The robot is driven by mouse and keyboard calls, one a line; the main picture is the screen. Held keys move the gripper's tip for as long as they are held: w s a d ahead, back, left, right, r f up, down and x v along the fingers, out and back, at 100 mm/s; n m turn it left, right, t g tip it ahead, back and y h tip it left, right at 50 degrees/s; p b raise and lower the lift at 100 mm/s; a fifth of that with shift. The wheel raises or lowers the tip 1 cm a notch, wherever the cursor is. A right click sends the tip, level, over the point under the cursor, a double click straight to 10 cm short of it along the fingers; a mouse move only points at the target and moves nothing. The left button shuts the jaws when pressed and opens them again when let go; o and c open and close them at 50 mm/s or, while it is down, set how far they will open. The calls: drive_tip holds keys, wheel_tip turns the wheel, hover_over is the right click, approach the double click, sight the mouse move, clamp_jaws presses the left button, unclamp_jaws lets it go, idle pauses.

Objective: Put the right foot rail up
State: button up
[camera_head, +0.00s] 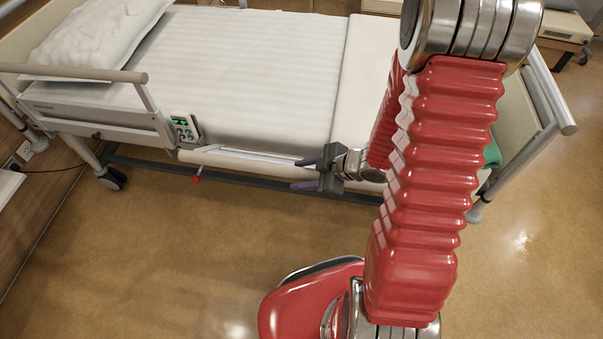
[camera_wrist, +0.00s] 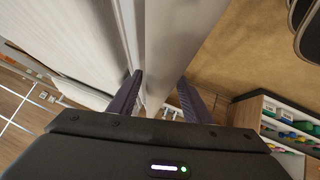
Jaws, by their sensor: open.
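The right foot rail (camera_head: 240,162) hangs low along the near side of the bed, a pale bar below the mattress edge. A red knob (camera_head: 195,180) sits at its left end. My gripper (camera_head: 299,173) is open beside the right part of this rail, with its dark fingers pointing left. In the wrist view, a pale bar, seemingly the rail (camera_wrist: 175,45), runs between the two spread fingers (camera_wrist: 160,85). I cannot tell whether either finger touches it. My red arm hides the right end of the rail in the head view.
The bed (camera_head: 240,60) has a raised head rail (camera_head: 80,72) at left, a green-lit control panel (camera_head: 185,127) and a footboard (camera_head: 540,95) at right. A shelf with coloured items (camera_wrist: 285,125) shows in the wrist view. The floor (camera_head: 180,230) in front is clear.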

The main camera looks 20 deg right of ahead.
drive_tip(key=shift+s+d+r, duration=0.25)
drive_tip(key=shift+r, duration=0.05)
drive_tip(key=shift+s+d, duration=0.25)
drive_tip(key=s+d, duration=0.7)
drive_tip(key=d, duration=0.1)
drive_tip(key=shift+s+d, duration=0.15)
drive_tip(key=shift+s, duration=0.25)
drive_tip(key=shift+d, duration=0.1)
